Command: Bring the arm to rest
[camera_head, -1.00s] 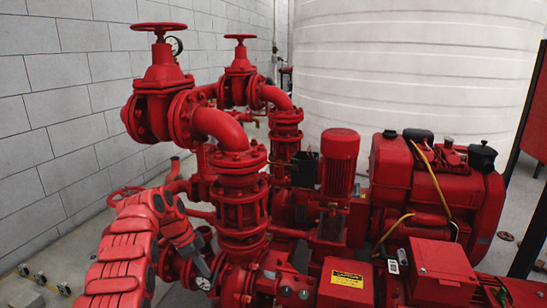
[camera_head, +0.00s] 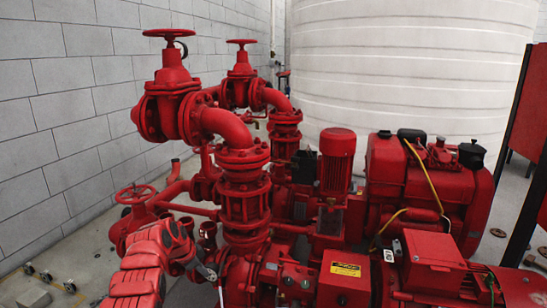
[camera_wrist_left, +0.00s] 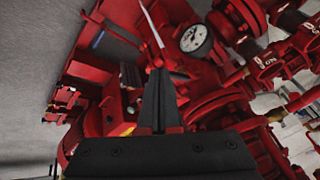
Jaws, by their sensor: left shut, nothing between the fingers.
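My left arm, with red padded links, comes in at the bottom left of the head view. My left gripper (camera_head: 210,273) is partly hidden there, low beside the red pump piping (camera_head: 243,200). In the left wrist view, my left gripper (camera_wrist_left: 158,82) shows dark fingers together with nothing between them. A round white pressure gauge (camera_wrist_left: 193,38) appears just right of the fingertips, with red pump parts around it. I cannot tell from these views how close the fingers are to the red parts. My right gripper is in neither view.
Tall valves with red handwheels (camera_head: 169,33) stand at the back left. A lower handwheel (camera_head: 136,194) is just behind my left arm. The red engine (camera_head: 400,185) fills the right, before a white tank (camera_head: 400,70). Some bare floor (camera_head: 70,265) lies at the left.

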